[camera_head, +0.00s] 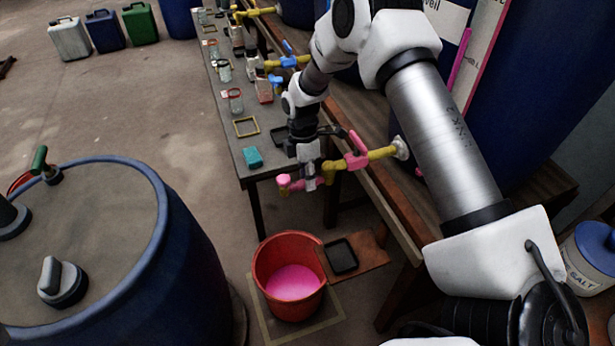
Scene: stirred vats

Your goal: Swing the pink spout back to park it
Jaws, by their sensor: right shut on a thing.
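The pink spout (285,181) is the pink-tipped end of a yellow pipe (382,153) that comes out of a blue vat on the right. A pink valve piece (357,148) sits on this pipe. My right gripper (308,177) points down and is shut on the spout near its pink tip; the fingers partly hide it. The spout reaches left, above and behind a red bucket (262,262) holding pink liquid. I cannot tell whether its mouth is directly over the bucket. My left gripper is not in view.
A narrow bench (224,105) with jars and small trays runs away behind the spout. A teal block (252,157) lies at its near end. A blue-rimmed vat (170,215) stands at left. A salt tub (590,262) is at right. Floor between vat and bench is clear.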

